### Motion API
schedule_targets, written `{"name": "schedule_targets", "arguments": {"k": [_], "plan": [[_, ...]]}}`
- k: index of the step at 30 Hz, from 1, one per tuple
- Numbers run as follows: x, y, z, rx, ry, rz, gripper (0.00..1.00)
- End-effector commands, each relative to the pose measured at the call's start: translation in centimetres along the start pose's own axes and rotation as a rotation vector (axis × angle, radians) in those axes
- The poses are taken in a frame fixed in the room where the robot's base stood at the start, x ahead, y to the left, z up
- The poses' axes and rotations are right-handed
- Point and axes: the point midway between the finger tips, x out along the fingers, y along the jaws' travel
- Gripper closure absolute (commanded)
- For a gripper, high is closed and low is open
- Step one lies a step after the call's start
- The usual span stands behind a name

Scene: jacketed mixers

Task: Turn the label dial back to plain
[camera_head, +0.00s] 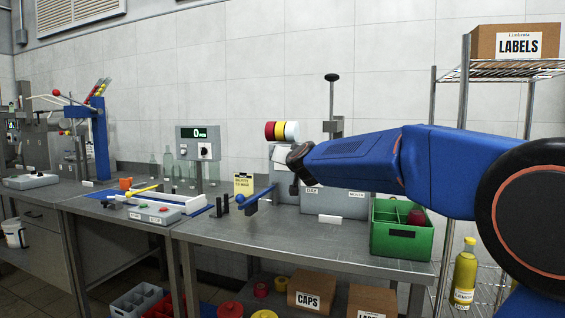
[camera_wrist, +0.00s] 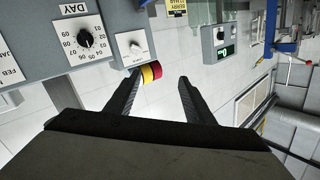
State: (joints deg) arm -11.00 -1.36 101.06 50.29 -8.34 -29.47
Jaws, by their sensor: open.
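A white dial plate (camera_wrist: 131,46) with a small knob sits beside the coloured label rolls (camera_wrist: 149,73) in the wrist view. I take it for the label dial; its lettering is too small to read, so I cannot tell its setting. In the head view the red, yellow and white rolls (camera_head: 282,131) sit above a pale plate, partly hidden by my arm. My gripper (camera_wrist: 160,76) is open and empty in the wrist view. The dial is beyond and left of its fingertips, apart from them. In the head view my arm's end hides the fingers.
A round black DAY dial (camera_wrist: 85,39) is left of the small dial. A counter box (camera_head: 198,142) with its own knob stands farther left. A green crate (camera_head: 402,236) is on the bench at right. The front of the metal bench (camera_head: 285,232) is clear.

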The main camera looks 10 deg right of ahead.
Motion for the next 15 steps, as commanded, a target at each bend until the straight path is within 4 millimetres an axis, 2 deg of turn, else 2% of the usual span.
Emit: {"name": "schedule_targets", "arguments": {"k": [1, 3, 8, 11, 15], "plan": [[2.0, -0.2, -0.4, 0.015, 0.03, 0.018, 0.52], [4.4, -0.2, -1.2, 0.034, 0.077, 0.051, 0.52], [9.3, 0.1, -2.1, 0.079, 0.17, 0.141, 0.52], [12.1, 0.7, -2.1, 0.105, 0.219, 0.208, 0.52], [15.6, 1.5, -1.0, 0.14, 0.271, 0.312, 0.52]]}}
